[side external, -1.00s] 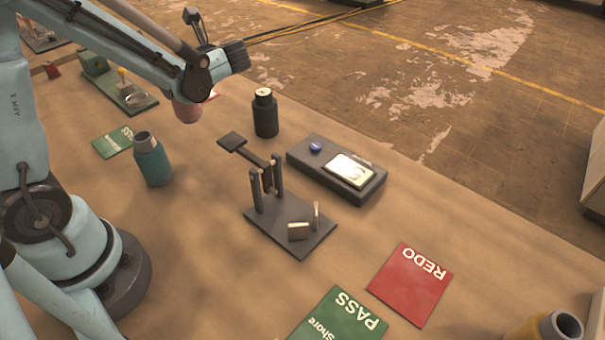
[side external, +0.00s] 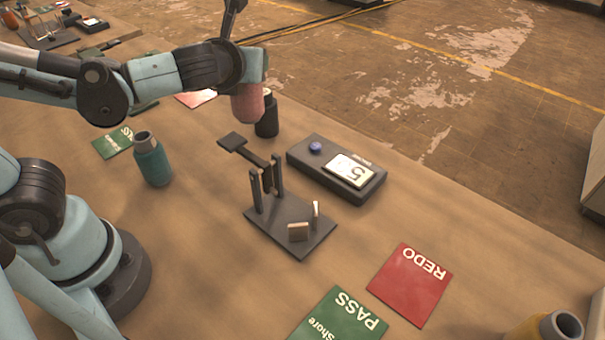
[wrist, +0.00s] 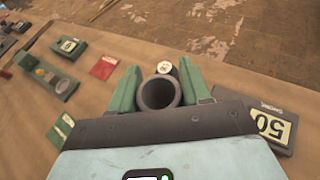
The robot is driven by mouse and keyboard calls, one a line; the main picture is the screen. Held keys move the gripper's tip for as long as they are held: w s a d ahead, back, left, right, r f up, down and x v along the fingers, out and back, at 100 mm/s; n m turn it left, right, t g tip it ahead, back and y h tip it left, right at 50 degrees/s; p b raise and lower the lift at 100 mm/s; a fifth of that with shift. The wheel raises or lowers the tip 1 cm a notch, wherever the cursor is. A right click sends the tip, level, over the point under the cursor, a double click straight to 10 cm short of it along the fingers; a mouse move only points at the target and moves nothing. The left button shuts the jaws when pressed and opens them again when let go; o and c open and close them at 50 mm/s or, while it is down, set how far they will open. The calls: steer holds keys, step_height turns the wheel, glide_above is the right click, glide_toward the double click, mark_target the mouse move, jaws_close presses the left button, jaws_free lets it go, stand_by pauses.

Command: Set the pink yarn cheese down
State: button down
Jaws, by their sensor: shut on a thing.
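The pink yarn cheese (side external: 247,104) hangs upright in the side view, held under my gripper (side external: 250,86). In the wrist view my gripper (wrist: 160,88) has its two green fingers on either side of the cheese, which shows from above as a dark open tube end (wrist: 159,94). The cheese is above the table, in front of a dark bottle-like container (side external: 267,116) and partly covering it in the side view. That container's pale top (wrist: 164,67) shows just beyond the cheese in the wrist view.
A dark scale-like box (side external: 337,168) with a lit display lies right of the cheese. A stand with upright posts (side external: 290,225) is nearer. A second red card (wrist: 103,67) lies left.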

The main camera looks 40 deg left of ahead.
steer(key=shift+d+r+m+t+h, duration=0.1)
steer(key=shift+d+m+t+h, duration=0.3)
steer(key=shift+d, duration=0.45)
steer(key=s+a+f+n+g+y, duration=0.1)
steer(key=s+a+n+g+y, duration=0.1)
steer(key=a+n+g, duration=0.5)
steer(key=s+a+f+n+g+y, duration=0.2)
steer(key=a+n+g, duration=0.5)
steer(key=a, duration=0.5)
steer(key=s+y, duration=0.1)
steer(key=y, duration=0.1)
steer(key=shift+s+a+f+y, duration=0.15)
steer(key=shift+s+f+y, duration=0.05)
steer(key=shift+s+y, duration=0.15)
step_height(320, 180, down, 10)
steer(key=shift+r, duration=0.2)
steer(key=shift+f, duration=0.2)
steer(key=c, duration=0.5)
jaws_free()
